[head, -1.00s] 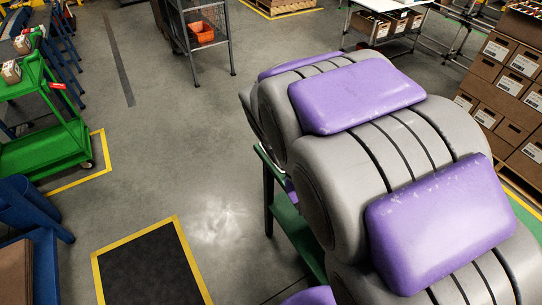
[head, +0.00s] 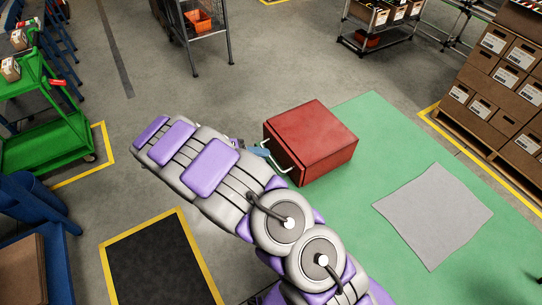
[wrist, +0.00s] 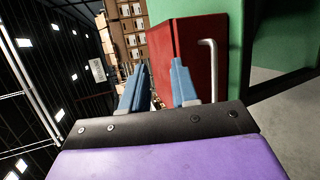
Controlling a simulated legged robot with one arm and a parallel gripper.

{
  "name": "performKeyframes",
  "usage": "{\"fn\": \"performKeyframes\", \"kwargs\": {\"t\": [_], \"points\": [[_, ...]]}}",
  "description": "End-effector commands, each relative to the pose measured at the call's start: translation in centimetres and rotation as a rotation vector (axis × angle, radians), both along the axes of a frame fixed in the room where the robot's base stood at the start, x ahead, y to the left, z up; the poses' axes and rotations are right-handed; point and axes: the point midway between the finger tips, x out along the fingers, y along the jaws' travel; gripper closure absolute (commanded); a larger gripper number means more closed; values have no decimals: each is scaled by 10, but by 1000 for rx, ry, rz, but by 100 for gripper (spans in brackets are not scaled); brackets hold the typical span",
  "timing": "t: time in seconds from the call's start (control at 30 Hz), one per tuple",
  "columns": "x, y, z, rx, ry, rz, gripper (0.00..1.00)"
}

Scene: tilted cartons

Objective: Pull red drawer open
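A red box-shaped drawer unit (head: 318,138) sits on a green surface, with a pale bar handle (head: 277,158) on its left-facing side. My gripper (head: 260,151) is close to that side, near the upper end of the handle. In the wrist view, my gripper (wrist: 158,78) has its two blue fingers apart with nothing held between them. The red front (wrist: 188,50) appears beyond the fingers. The silver handle (wrist: 212,72) is to the right of the right finger, outside the gap. Whether a finger touches the front cannot be told.
The green surface (head: 375,135) has free room around the box and a grey sheet (head: 433,213) at right. Stacked brown cartons (head: 505,85) stand far right. A green cart (head: 45,140) is at left.

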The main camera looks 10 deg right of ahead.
Motion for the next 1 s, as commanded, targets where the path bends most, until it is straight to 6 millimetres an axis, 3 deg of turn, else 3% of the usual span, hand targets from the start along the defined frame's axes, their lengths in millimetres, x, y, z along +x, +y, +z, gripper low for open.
{"fn": "performKeyframes", "kwargs": {"t": [0.3, 0.5, 0.73, 1.0], "points": [[18, 74, -64, -102, -86, 204, 71], [17, 99, -89, -119, -124, 270, 71], [20, 94, -96, -121, -135, 285, 71], [33, 49, -106, -122, -131, 282, 71]]}}
